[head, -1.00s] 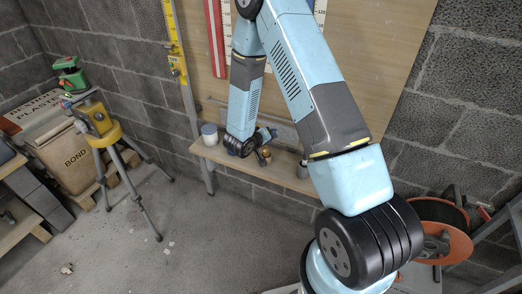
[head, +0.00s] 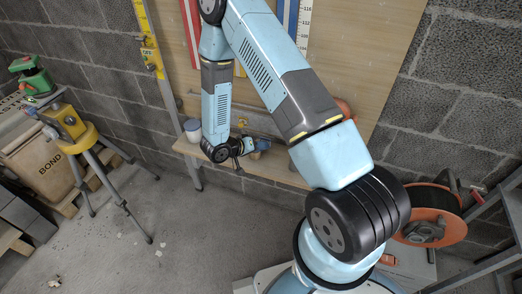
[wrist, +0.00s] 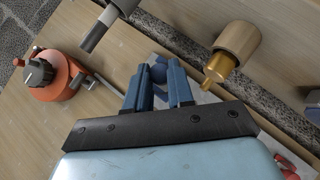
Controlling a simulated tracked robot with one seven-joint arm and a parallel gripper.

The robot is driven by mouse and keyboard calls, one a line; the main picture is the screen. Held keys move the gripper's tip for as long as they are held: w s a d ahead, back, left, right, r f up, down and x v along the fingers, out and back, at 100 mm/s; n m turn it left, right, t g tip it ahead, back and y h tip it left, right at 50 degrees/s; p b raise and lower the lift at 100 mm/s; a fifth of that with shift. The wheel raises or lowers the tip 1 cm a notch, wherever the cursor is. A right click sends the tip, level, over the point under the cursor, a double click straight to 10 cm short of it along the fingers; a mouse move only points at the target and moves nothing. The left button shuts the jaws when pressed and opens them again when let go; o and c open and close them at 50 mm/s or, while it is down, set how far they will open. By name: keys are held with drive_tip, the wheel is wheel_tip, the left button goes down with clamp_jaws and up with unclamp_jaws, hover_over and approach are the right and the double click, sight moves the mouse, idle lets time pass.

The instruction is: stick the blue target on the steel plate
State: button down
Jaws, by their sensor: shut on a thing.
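My gripper (wrist: 159,88) points down over the wooden shelf in the wrist view, its two dark blue fingers close together. A small blue thing (wrist: 159,72) shows between and just beyond the fingers; I take it to be the blue target, though its face is hidden. In the head view my gripper (head: 247,147) is low in front of the shelf, with a blue shape (head: 262,143) at its tip. A grey strip (head: 262,122), likely the steel plate, runs along the board behind. A pale grey surface (wrist: 209,97) shows partly past the fingers.
An orange tool with a dark knob (wrist: 52,75), a dark grey cylinder (wrist: 98,33) and a brass-tipped wooden piece (wrist: 237,43) stand around my gripper. A white jar (head: 193,130) is on the shelf's left. A yellow tripod instrument (head: 72,128) and an orange reel (head: 433,215) flank the area.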

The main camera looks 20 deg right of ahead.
drive_tip(key=w+d, duration=0.4)
drive_tip(key=w, duration=0.2)
drive_tip(key=shift+w+d, duration=0.15)
drive_tip(key=shift+d, duration=0.15)
idle(0.8)
drive_tip(key=shift+a+r, duration=0.1)
idle(1.3)
drive_tip(key=shift+w+d, duration=0.3)
drive_tip(key=shift+w, duration=0.1)
idle(1.2)
drive_tip(key=c, duration=0.9)
unclamp_jaws()
drive_tip(key=shift+o, duration=0.5)
drive_tip(key=o, duration=0.4)
